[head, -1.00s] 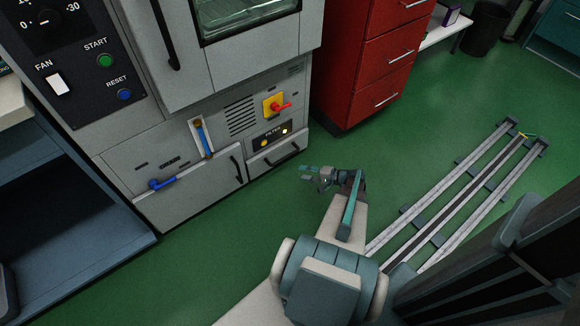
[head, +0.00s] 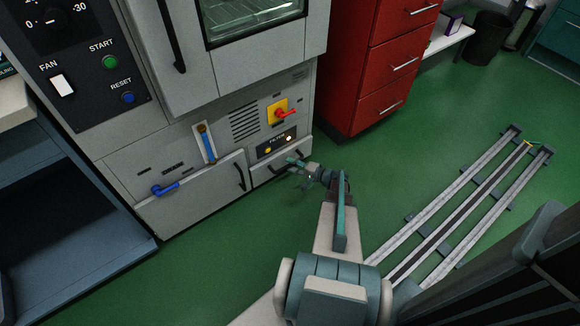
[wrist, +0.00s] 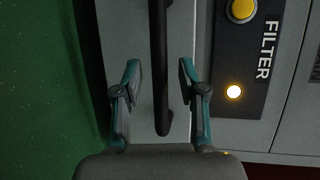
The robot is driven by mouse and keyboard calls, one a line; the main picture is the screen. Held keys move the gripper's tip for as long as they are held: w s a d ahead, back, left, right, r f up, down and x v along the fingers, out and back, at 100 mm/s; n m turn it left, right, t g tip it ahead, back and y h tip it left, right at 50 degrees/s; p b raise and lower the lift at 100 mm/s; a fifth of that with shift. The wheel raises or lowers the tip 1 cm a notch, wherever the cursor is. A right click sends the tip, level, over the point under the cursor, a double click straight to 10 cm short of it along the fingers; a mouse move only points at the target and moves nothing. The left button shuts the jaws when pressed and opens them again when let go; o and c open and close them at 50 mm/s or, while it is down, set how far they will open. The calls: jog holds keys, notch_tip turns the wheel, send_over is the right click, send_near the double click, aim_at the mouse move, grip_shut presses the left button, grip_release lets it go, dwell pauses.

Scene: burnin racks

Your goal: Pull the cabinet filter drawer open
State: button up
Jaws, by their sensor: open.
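The filter drawer (head: 262,171) is the small light-grey front at the cabinet's lower right, below the black FILTER panel (head: 270,148). It looks closed. In the wrist view, the drawer front (wrist: 119,35) stands behind its black bar handle (wrist: 159,60). My gripper (head: 296,165) is in front of the drawer and partly hides the handle in the head view. In the wrist view, my gripper (wrist: 158,80) is open, with one teal finger on each side of the handle and gaps on both sides. I cannot tell how deep the handle sits between the fingers.
A larger panel with a black handle (head: 240,177) and a blue lever (head: 165,189) is left of the drawer. A red-handled yellow switch (head: 279,110) is above. A red drawer unit (head: 375,75) stands to the right. Green floor (head: 215,245) in front is clear.

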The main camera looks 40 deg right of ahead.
jog(key=shift+w+a+f, duration=0.1)
jog(key=shift+w+a, duration=0.1)
jog(key=shift+w, duration=0.4)
grip_shut()
